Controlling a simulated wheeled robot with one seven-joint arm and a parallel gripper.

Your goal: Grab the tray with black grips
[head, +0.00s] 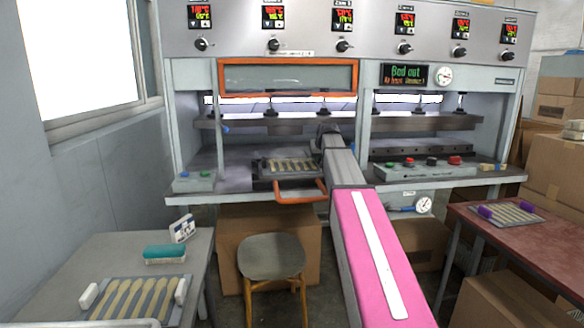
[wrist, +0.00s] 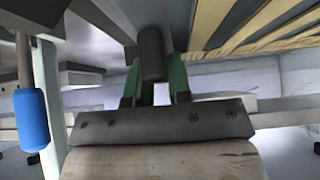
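A dark tray (head: 262,179) holding several wooden spoons sits in the left bay of the press. In the wrist view, a black cylindrical grip (wrist: 152,54) is in front of me, with a tray of wooden spoons (wrist: 270,32) at the upper right. My gripper (wrist: 157,82) has green fingers, one on each side of the grip's lower end. The grip hides part of the fingertips, so I cannot tell whether they touch it. In the head view, my gripper's end is by the tray's right side, mostly hidden by my arm.
A tray with purple grips (head: 485,212) lies on the red right table. An orange handle (head: 300,191) projects below the press bay. A stool (head: 271,256) stands in front. Upper plates hang above the bay.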

